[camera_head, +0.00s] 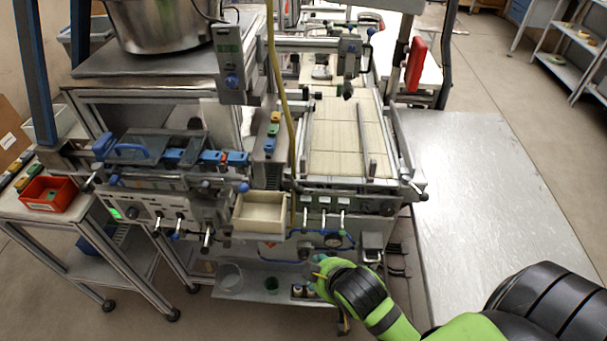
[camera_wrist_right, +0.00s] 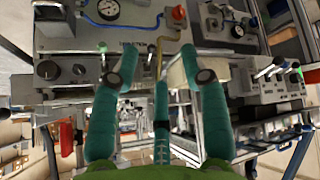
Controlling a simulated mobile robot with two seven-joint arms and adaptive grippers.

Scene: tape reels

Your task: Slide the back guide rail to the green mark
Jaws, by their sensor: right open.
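Two narrow metal guide rails run lengthwise along the pale belt (camera_head: 335,165) in the head view: one rail (camera_head: 307,142) at its left side and one rail (camera_head: 362,142) at its right side. I cannot tell which is the back one. No green mark beside the rails can be made out. My right gripper (camera_head: 320,266) is low in front of the machine, below the belt and well apart from the rails. In the right wrist view its teal fingers (camera_wrist_right: 158,58) are spread and empty, facing a panel with a gauge. My left gripper is not in view.
A beige open box (camera_head: 260,213) sits on the machine's front. Switches and levers line the front panel. A red bin (camera_head: 48,193) stands on the left cart, and a steel pot (camera_head: 165,25) stands above. The metal table (camera_head: 490,190) at the right is bare.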

